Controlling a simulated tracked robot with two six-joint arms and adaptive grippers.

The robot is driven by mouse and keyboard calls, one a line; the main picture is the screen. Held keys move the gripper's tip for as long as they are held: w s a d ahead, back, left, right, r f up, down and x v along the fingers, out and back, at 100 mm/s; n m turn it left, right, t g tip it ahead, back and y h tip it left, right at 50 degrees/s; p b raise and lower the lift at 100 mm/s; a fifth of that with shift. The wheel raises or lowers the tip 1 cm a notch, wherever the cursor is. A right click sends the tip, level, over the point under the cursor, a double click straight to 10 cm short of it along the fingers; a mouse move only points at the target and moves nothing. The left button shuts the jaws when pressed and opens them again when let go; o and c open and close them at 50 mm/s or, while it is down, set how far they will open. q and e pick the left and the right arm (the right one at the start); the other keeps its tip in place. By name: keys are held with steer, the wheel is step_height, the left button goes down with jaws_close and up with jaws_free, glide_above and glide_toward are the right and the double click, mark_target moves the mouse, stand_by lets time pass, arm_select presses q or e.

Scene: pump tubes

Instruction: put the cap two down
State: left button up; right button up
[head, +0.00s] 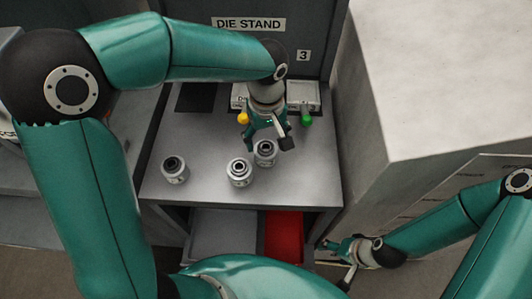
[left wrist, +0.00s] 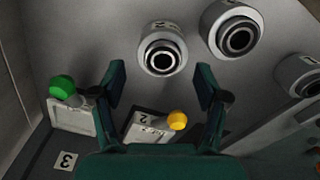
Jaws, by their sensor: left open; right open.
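Cap two (head: 265,153) is a grey metal cylinder standing on the table, with a dark round opening on top. In the left wrist view, cap two (left wrist: 163,50) bears a "2" on its side and lies between and slightly beyond the fingertips, with a gap on both sides. My left gripper (head: 269,141) is open and empty, just above and behind cap two, and partly covers it in the head view. The fingers show in the left wrist view too (left wrist: 161,77). My right gripper (head: 338,263) is open and empty, low beside the table's front right.
Two similar caps stand to the left, one close (head: 240,173) and one farther (head: 175,171). Behind are a yellow knob (head: 243,118) and a green knob (head: 306,119) by pale blocks. A red bin (head: 284,236) and grey bin (head: 222,234) sit below the table's front edge.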

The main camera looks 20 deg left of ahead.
mark_target(266, 152)
arm_select(q)
steer(key=shift+s+f+p, duration=0.2)
steer(key=shift+f+p, duration=0.3)
steer(key=shift+f, duration=2.3)
steer(key=c, duration=1.2)
steer(key=shift+r, duration=0.1)
